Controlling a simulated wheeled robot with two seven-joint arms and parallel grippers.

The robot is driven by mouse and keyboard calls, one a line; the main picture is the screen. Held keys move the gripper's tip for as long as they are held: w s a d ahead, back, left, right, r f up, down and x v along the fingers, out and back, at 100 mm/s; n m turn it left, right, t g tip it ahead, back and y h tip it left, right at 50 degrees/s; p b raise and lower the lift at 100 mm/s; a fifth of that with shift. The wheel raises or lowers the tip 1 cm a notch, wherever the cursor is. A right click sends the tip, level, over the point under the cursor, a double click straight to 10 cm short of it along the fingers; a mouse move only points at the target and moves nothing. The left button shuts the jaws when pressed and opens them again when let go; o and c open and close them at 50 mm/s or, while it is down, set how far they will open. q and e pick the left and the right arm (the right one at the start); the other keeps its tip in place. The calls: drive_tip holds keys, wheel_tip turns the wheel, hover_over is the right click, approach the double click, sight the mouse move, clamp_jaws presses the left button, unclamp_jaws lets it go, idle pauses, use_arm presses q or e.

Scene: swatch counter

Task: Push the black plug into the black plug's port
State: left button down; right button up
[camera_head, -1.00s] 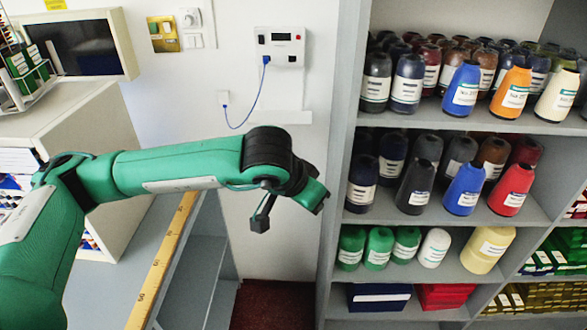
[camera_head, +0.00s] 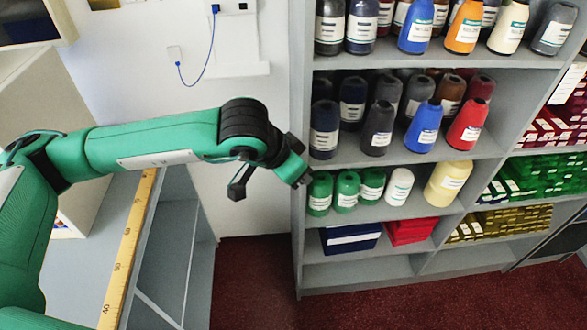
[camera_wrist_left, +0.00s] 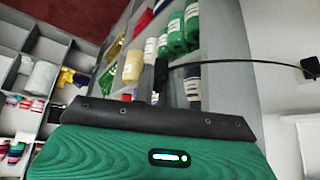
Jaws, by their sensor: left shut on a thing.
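My left gripper (camera_head: 301,178) hangs in front of the shelf's left upright, pointing right and down. In the left wrist view the gripper (camera_wrist_left: 151,88) is shut on the black plug (camera_wrist_left: 161,70), a small dark block at its tip. A thin black cable (camera_wrist_left: 235,62) runs right from the plug to a black box (camera_wrist_left: 310,68). In the head view the plug is too small or hidden to make out. My right gripper is not in view.
A grey shelf unit (camera_head: 400,155) with several bottles stands right of the gripper. A yellow ruler (camera_head: 128,250) lies along the counter edge at left. The wall below the panel is bare.

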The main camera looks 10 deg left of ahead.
use_arm(q)
drive_tip(key=w+d+f+m+g+h, duration=0.1)
drive_tip(key=w+d+f+m, duration=0.2)
drive_tip(key=f, duration=0.1)
drive_tip(key=shift+w+d+f+g, duration=0.2)
drive_tip(key=shift+w+f+g, duration=0.1)
drive_tip(key=shift+w, duration=0.1)
drive_tip(key=shift+r, duration=0.1)
drive_tip(key=s+a+r+n+t+y, duration=0.3)
drive_tip(key=s+a+r+n, duration=0.4)
drive_tip(key=r, duration=0.5)
drive_tip(key=shift+s+a+n, duration=0.15)
drive_tip(key=shift+a+n, duration=0.15)
drive_tip(key=shift+a, duration=0.7)
drive_tip(key=shift+d, duration=0.1)
drive_tip(key=w+d+n+y, duration=0.2)
drive_tip(key=w+d+n, duration=0.2)
drive_tip(key=w+d, duration=0.5)
drive_tip(key=shift+w+d+n+t+y, duration=0.3)
drive_tip(key=shift+w+d+y, duration=0.1)
drive_tip(key=shift+d, duration=0.65)
drive_tip(key=shift+a+f, duration=0.1)
